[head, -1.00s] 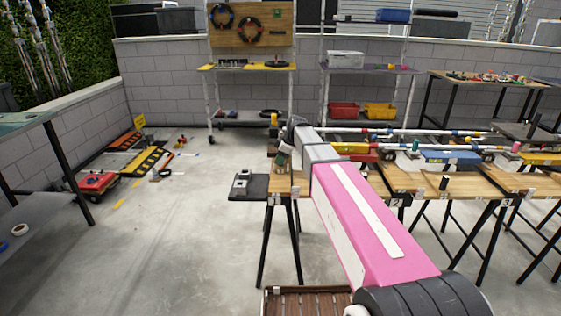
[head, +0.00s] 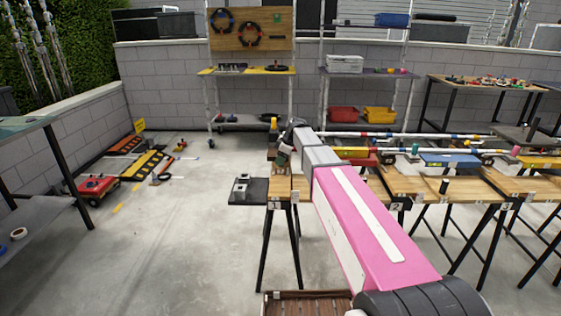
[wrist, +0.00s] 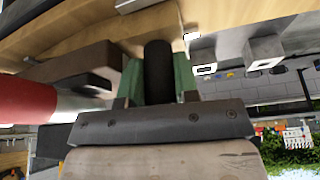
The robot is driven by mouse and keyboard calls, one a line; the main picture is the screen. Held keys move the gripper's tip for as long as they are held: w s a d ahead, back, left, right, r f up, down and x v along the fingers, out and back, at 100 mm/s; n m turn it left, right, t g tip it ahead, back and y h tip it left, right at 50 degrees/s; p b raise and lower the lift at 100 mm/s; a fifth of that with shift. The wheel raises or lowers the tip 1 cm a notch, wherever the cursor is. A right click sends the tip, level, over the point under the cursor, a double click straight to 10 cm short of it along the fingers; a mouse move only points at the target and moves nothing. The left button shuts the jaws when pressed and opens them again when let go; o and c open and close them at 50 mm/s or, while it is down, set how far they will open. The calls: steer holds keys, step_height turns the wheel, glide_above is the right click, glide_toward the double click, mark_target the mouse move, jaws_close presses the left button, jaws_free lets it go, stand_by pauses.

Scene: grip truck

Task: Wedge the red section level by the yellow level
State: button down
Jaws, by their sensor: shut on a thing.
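The red section (head: 365,162) lies on the wooden trestle table just right of my arm, which hides its left part. A yellow level (head: 350,152) sits on top of it; its bubble is too small to read. My gripper (wrist: 158,82), with green finger pads, is shut on a black upright handle (wrist: 158,70). What is below the handle is not clear. In the head view my gripper (head: 281,157) is at the table's left end, left of the red section, partly hidden by my arm.
A brown block (wrist: 85,65) and a red and white round bar (wrist: 30,97) are close beside my gripper. A blue section (head: 450,160) and another black handle (head: 444,186) stand farther right on the tables. A dark side shelf (head: 248,191) adjoins the left end.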

steer(key=shift+w, duration=0.2)
steer(key=c, duration=0.8)
jaws_free()
steer(key=shift+w, duration=0.15)
steer(key=shift+c, duration=0.3)
